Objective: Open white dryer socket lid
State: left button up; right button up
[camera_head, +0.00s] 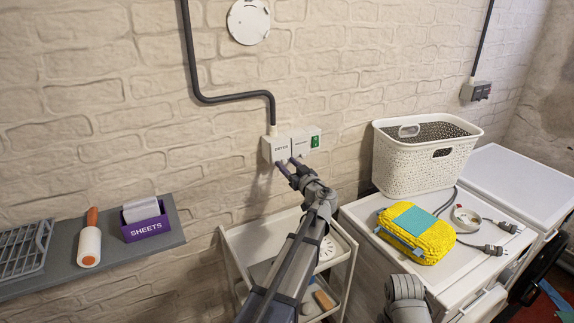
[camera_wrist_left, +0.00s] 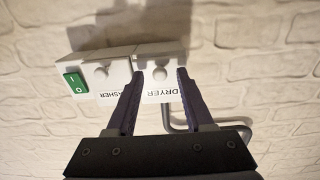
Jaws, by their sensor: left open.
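The white dryer socket (camera_head: 275,146), its lid marked DRYER, is the left part of a white wall box in the head view. Its lid looks shut. In the wrist view the dryer lid (camera_wrist_left: 160,78) appears upside down with a round knob. My left gripper (camera_head: 288,163) is open just below the box, in front of the wall. In the wrist view its fingers (camera_wrist_left: 159,74) straddle the lower part of the dryer lid, one on each side; I cannot tell whether they touch it. My right gripper is out of view.
The washer socket (camera_head: 299,143) and a green switch (camera_head: 315,141) adjoin on the right. A dark conduit (camera_head: 230,98) enters from above. A white cart (camera_head: 255,233) stands below. A white basket (camera_head: 395,165) and yellow pack (camera_head: 440,238) sit on the machine at right. A shelf (camera_head: 183,240) is at left.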

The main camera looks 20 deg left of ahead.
pick_arm(q)
jog(key=shift+w+a, duration=0.2)
jog(key=shift+a, duration=0.05)
jog(key=shift+c, duration=0.4)
grip_shut()
dwell(0.9)
